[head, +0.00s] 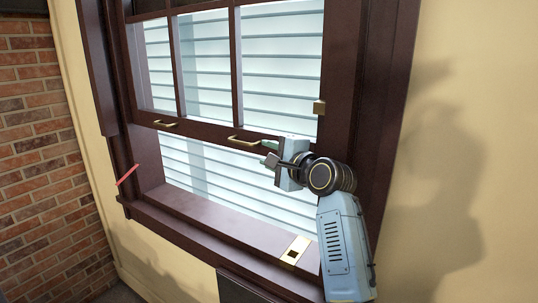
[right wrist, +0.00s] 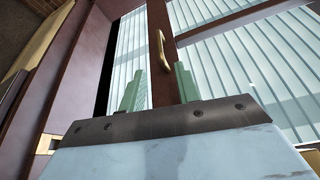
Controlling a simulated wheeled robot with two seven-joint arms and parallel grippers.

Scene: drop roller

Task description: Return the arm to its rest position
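My right arm rises from the lower right in the head view. Its gripper (head: 267,152) is close to the window's lower rail, just right of a brass handle (head: 243,141). In the right wrist view the two green fingers (right wrist: 160,82) stand apart with nothing held between them. The handle (right wrist: 162,47) shows beyond the fingertips on the dark rail. The window sash (head: 205,126) is raised, with an open gap above the sill. My left gripper is not in view.
A second brass handle (head: 166,123) is on the rail to the left. A brass plate (head: 300,246) lies on the dark sill (head: 215,219). A thin red stick (head: 127,175) is near the left frame. A brick wall (head: 35,140) is at left; the yellow wall (head: 470,120) at right is clear.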

